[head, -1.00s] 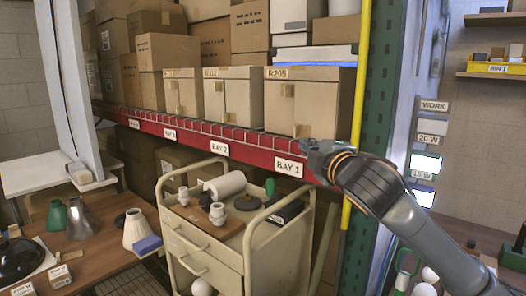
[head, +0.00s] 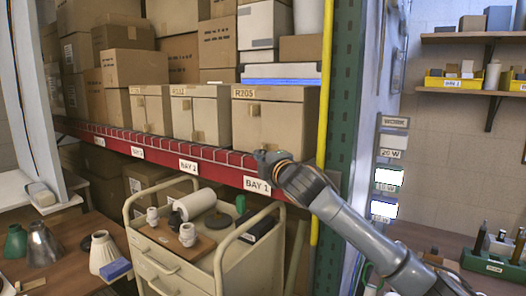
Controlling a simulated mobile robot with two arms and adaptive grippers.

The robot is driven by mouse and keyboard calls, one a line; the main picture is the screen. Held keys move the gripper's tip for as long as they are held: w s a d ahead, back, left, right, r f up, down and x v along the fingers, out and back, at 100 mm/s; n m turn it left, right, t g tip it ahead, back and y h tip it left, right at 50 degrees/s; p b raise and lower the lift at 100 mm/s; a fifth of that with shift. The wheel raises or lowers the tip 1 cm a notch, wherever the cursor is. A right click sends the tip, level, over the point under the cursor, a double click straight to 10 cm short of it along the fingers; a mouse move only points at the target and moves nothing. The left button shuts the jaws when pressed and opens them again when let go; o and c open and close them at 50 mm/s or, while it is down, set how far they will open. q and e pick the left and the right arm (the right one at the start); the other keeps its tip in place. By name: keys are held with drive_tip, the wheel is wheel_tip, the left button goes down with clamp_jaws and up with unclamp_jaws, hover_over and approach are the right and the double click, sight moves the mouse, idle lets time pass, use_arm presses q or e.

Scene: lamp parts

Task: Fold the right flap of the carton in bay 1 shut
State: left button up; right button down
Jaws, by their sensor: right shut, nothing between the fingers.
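The carton marked R205 (head: 290,125) stands on the red-edged shelf above the BAY 1 label (head: 257,186). Its top looks flat. Its front face looks closed, with a small tan tab (head: 254,110) left of the middle; no flap visibly sticks out, and I cannot make out the right flap's edge. My right gripper (head: 266,157) is shut and empty at the shelf's front edge, just in front of the carton's lower front. Whether it touches the carton is unclear. My left gripper is out of view.
Two similar cartons (head: 208,115) stand left of it. A yellow pole (head: 325,90) and green upright (head: 343,100) stand close on the right. Below is a cream cart (head: 190,275) with lamp parts. More boxes are stacked behind.

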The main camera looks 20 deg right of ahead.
drive_tip(key=shift+w+d, duration=0.5)
drive_tip(key=shift+d, duration=0.05)
drive_tip(key=shift+w+d+m+h+p, duration=0.25)
drive_tip(key=shift+w+m+h+p, duration=0.35)
drive_tip(key=shift+w+h+p, duration=0.45)
drive_tip(key=shift+w+a, duration=0.1)
